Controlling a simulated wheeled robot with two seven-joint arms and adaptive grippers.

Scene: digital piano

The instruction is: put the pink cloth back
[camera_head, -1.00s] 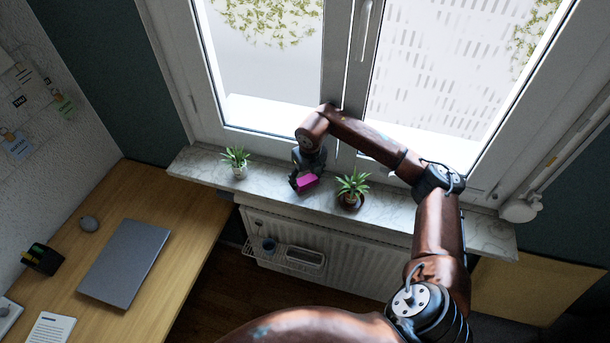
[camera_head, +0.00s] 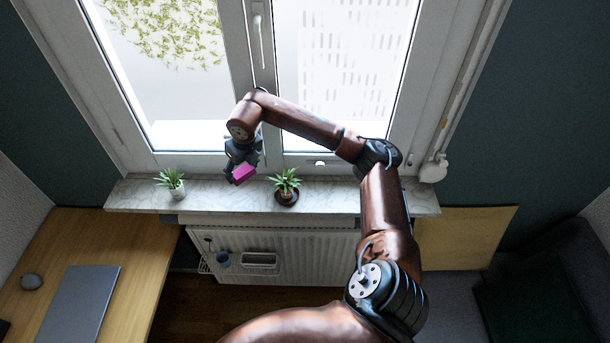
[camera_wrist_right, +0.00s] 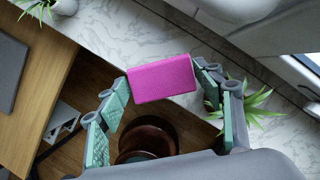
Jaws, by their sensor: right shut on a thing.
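The pink cloth (camera_head: 243,173) is a small block-like bundle in the head view. It also shows in the right wrist view (camera_wrist_right: 162,80), between the two green-padded fingers. My right gripper (camera_head: 240,171) is shut on it and holds it over the marble windowsill (camera_head: 330,199), between two potted plants. Whether the cloth touches the sill cannot be told. In the right wrist view my right gripper (camera_wrist_right: 160,92) has a finger on each side of the cloth. My left gripper is out of view.
A potted plant (camera_head: 171,183) stands left of the gripper and another (camera_head: 286,184) close on its right. The window lies behind. Below hangs a radiator (camera_head: 310,256) with a wire rack (camera_head: 258,262) holding a cup (camera_head: 222,258). A desk (camera_head: 130,250) with a laptop (camera_head: 78,300) is at left.

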